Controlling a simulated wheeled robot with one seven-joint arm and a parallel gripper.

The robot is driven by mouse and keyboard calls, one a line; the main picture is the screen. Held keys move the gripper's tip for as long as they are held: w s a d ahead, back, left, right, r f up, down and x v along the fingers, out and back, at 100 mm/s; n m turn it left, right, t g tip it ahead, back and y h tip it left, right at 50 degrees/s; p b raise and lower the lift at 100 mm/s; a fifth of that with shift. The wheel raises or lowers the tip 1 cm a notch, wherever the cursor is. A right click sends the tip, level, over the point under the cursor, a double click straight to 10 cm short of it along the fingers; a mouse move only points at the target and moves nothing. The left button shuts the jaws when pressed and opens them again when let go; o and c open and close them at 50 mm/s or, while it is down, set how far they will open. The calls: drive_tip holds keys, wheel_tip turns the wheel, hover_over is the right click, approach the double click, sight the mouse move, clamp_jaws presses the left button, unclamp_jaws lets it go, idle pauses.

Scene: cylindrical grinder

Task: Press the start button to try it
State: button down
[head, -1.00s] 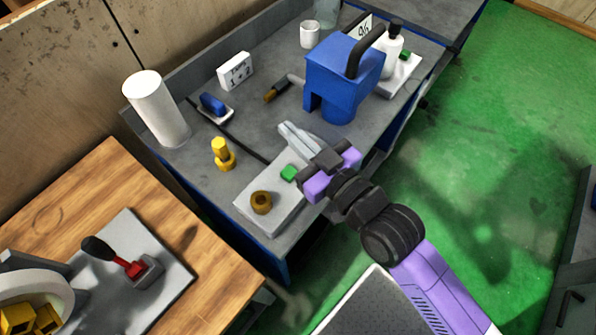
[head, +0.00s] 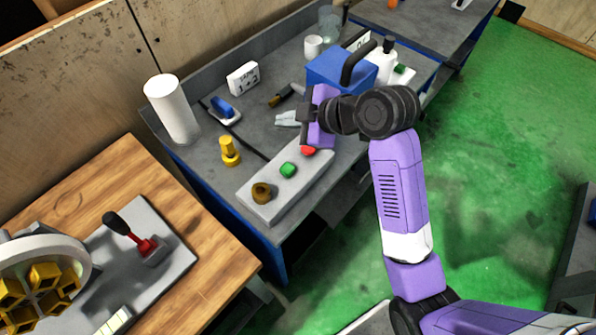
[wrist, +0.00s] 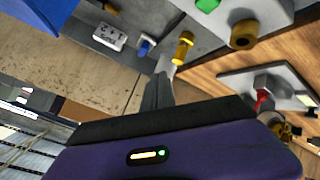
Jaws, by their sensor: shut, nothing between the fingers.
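The grey control box (head: 255,207) lies on the grey bench. It bears a green button (head: 288,170), a red button (head: 308,150) and a brown knob (head: 261,192). The green button also shows at the top edge of the wrist view (wrist: 207,5), with the knob (wrist: 243,36) beside it. No label tells which button is start. My gripper (head: 287,118) is shut and empty, its fingers pointing left beyond the red button in the head view. It appears raised above the bench and apart from the green button. Its closed fingers (wrist: 158,92) also show in the wrist view.
A blue machine housing (head: 340,72) stands behind my gripper. The wooden table (head: 190,225) holds a red-based lever (head: 146,247).

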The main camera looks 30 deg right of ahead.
drive_tip(key=s+f+n, duration=0.1)
drive_tip(key=s+f+n+g, duration=0.1)
drive_tip(key=shift+s+a+f+g, duration=0.15)
drive_tip(key=shift+s+a+g, duration=0.15)
drive_tip(key=shift+s+a, duration=0.1)
drive_tip(key=shift+w, duration=0.1)
drive_tip(key=b, duration=0.6)
hover_over(291, 169)
wheel_tip(291, 169, down, 7)
drive_tip(key=shift+f, duration=0.1)
drive_tip(key=shift+f+b, duration=0.7)
drive_tip(key=shift+f, duration=0.1)
drive_tip(key=shift+f, duration=0.1)
idle(1.0)
drive_tip(key=shift+f, duration=0.3)
